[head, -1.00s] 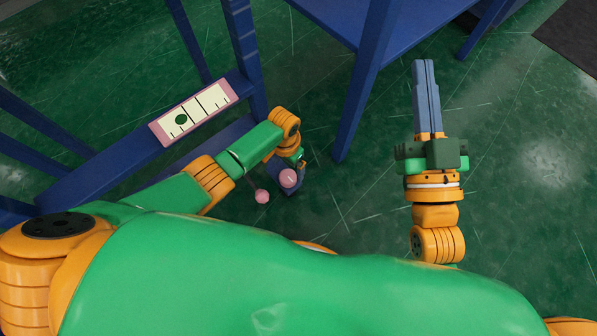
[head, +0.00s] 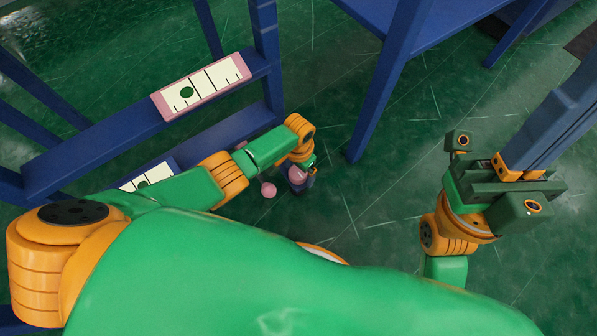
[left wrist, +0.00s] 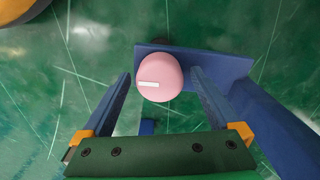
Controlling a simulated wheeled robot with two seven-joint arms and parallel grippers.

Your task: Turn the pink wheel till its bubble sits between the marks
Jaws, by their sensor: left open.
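The pink wheel (left wrist: 160,77) is a rounded knob with a white stripe, on a blue bracket. In the left wrist view it lies between the tips of my open left gripper (left wrist: 161,85), with a gap visible at the left finger; contact on the right is unclear. In the head view my left gripper (head: 306,172) partly hides the wheel (head: 297,174). The pink-framed gauge (head: 158,101) sits on the blue rail. Its dark green bubble (head: 187,92) is left of the two long marks. My right gripper (head: 555,115) is shut and empty, away at the right.
A small pink ball (head: 268,190) is left of the wheel. A second gauge, blue-framed (head: 127,186), is lower on the stand, partly covered by my left arm. A blue table (head: 420,20) with legs stands behind. Green floor lies open between my arms.

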